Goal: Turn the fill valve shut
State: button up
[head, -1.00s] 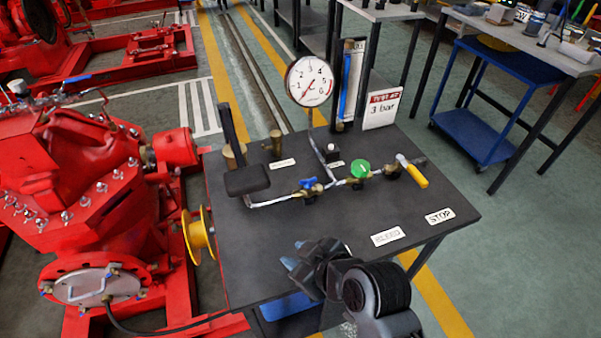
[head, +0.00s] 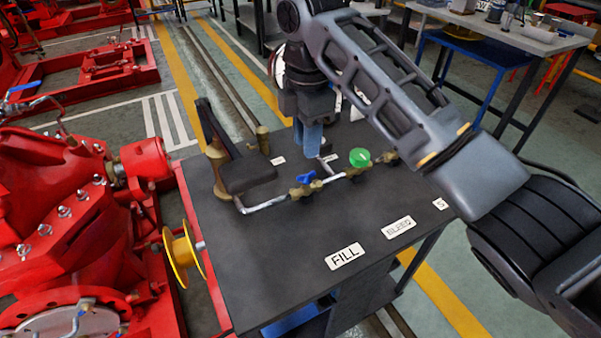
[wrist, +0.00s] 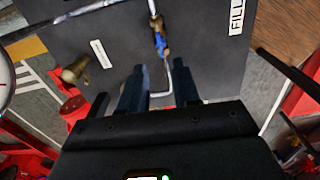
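The small blue-handled valve (head: 305,178) sits on the silver pipe on the dark bench top, behind the FILL label (head: 345,257). In the wrist view the blue handle (wrist: 161,43) shows just beyond my fingertips, and the FILL label (wrist: 236,15) is at upper right. My gripper (head: 308,140) points down above the bench, a little behind the blue handle and apart from it. In the wrist view my gripper (wrist: 158,88) has its two fingers apart, with nothing held between them; a pipe shows below through the gap.
A green round knob (head: 359,157) is on the same pipe, to the right. A black-handled hand pump (head: 245,172) stands to the left, with a brass fitting (head: 262,138) behind it. My arm hides most of the gauge and the yellow lever. The bench front is clear.

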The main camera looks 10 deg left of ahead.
aim_at(306, 177)
jog(key=shift+f, duration=3.8)
jog(key=shift+c, duration=0.4)
grip_shut()
